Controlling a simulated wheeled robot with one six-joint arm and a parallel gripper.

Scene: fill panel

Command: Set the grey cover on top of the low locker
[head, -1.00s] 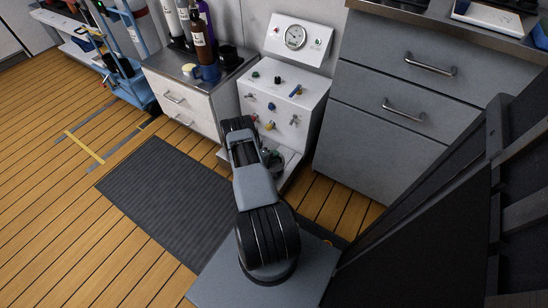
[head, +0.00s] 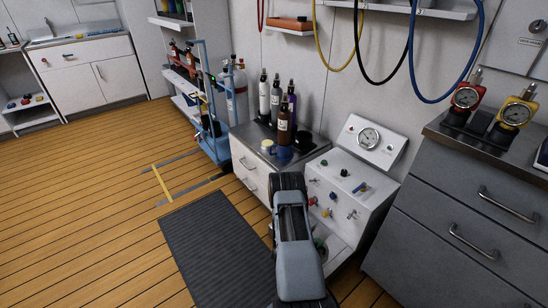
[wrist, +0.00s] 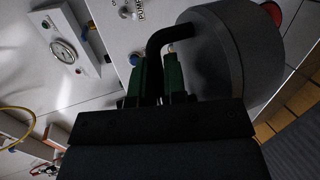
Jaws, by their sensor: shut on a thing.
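In the wrist view my gripper (wrist: 160,78) has green-padded fingers closed on the bent black handle of a dark grey, round-sided thing (wrist: 235,50), which looks like the grey cover. It hangs to the right of the fingers, and its far side is out of view. A low white locker with drawers (head: 247,172) stands left of the valve panel, beyond my arm. Its metal top holds several bottles (head: 283,124) and mugs (head: 268,146); the front left of the top looks bare.
The white valve panel (head: 343,194) with a gauge (head: 369,138) stands close beside my arm. A grey drawer cabinet (head: 455,225) is at the right. A blue cart (head: 215,135) with cylinders stands left of the locker. A dark mat (head: 215,245) and open wooden floor lie at the left.

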